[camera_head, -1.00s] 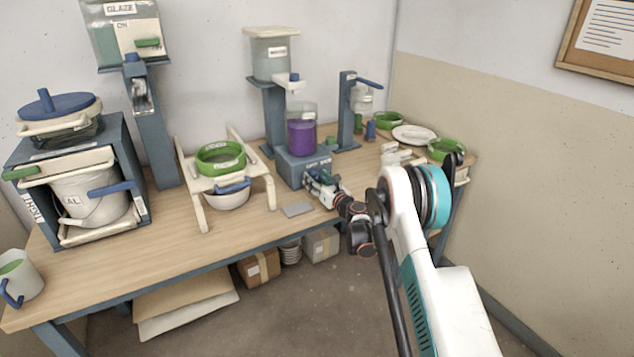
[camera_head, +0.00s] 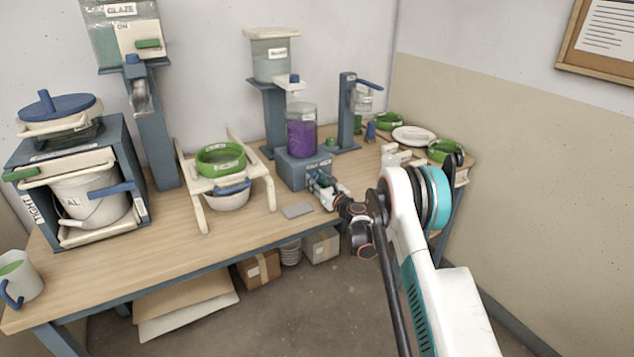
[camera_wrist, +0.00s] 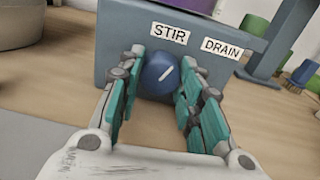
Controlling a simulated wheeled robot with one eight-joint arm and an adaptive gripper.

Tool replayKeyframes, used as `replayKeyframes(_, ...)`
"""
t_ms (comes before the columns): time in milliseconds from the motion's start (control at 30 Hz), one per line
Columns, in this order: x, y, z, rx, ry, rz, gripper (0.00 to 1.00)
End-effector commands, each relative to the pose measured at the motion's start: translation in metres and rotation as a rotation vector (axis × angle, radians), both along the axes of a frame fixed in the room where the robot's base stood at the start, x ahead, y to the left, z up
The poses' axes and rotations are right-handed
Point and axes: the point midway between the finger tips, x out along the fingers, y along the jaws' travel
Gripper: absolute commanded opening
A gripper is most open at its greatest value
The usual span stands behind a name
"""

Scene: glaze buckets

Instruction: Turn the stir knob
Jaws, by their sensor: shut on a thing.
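The stir knob (camera_wrist: 160,74) is a round blue knob with a white line tilted up to the right, on the front of a blue-grey base (camera_wrist: 112,42) below the STIR label (camera_wrist: 169,33). My gripper (camera_wrist: 156,85) is shut on the knob, its teal finger pads on either side of it. In the head view my gripper (camera_head: 318,184) is at the front of the base (camera_head: 290,169) and hides the knob. A clear vessel of purple liquid (camera_head: 300,138) stands on that base.
A DRAIN label (camera_wrist: 221,48) is right of the STIR label. A small grey plate (camera_head: 297,210) lies on the table left of my gripper. A white stand with a green bowl (camera_head: 220,158) is further left. A blue post (camera_head: 347,110) stands behind, to the right.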

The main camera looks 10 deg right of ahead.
Motion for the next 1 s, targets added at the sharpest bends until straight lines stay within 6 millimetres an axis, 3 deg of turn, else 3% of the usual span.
replayKeyframes(1000,-0.0001,0.0000,0.0005,-0.909,-0.294,0.000,0.10)
